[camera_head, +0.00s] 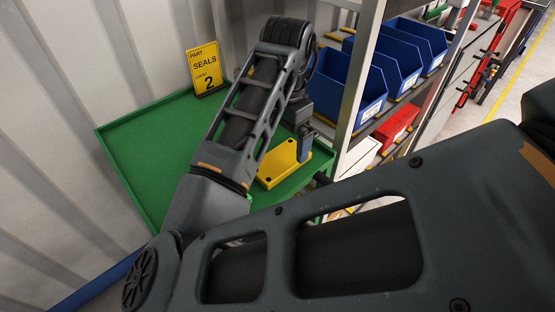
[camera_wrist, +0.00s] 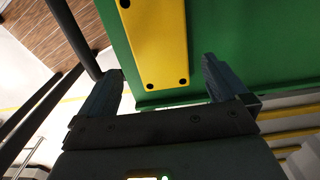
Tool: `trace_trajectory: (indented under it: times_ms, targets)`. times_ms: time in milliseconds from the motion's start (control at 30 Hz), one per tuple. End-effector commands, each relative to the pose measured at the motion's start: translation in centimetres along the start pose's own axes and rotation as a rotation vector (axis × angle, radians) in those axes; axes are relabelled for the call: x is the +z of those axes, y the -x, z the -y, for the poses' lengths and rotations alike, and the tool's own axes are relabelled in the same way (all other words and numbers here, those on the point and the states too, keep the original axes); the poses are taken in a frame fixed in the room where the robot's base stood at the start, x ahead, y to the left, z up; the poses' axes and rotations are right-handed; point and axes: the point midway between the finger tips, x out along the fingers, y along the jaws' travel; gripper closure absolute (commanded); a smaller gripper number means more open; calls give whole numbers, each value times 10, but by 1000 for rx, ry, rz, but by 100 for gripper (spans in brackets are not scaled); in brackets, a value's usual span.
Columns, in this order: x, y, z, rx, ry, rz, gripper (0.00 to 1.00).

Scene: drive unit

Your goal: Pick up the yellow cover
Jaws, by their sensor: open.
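The yellow cover (camera_head: 283,165) is a flat plate with dark holes at its corners. It lies on the green table (camera_head: 150,150) near the table's right front edge, partly hidden behind my arm in the head view. In the wrist view the yellow cover (camera_wrist: 158,45) extends up out of the picture, and its near end lies between the two fingers in the picture. My gripper (camera_wrist: 163,85) is open and empty. In the head view my gripper (camera_head: 304,150) is by the cover; I cannot tell whether it touches.
A yellow "SEALS 2" sign (camera_head: 205,69) stands at the table's back edge. A shelf with blue bins (camera_head: 353,84) and a red box (camera_head: 397,125) stands close on the right, its grey post (camera_head: 357,70) near my gripper. A corrugated wall (camera_head: 60,90) is behind. The table's left part is clear.

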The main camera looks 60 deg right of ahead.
Motion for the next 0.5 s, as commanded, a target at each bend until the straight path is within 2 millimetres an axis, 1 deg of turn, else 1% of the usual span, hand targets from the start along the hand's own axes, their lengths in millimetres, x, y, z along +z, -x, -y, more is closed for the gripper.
trace_trajectory:
  times_ms: [200,300,400,500]
  targets:
    - [3,-31,2,4,2,1,0]
    - [3,-41,2,1,3,0,0]
    - [3,-45,2,2,1,1,0]
    - [3,-46,2,1,0,1,0]
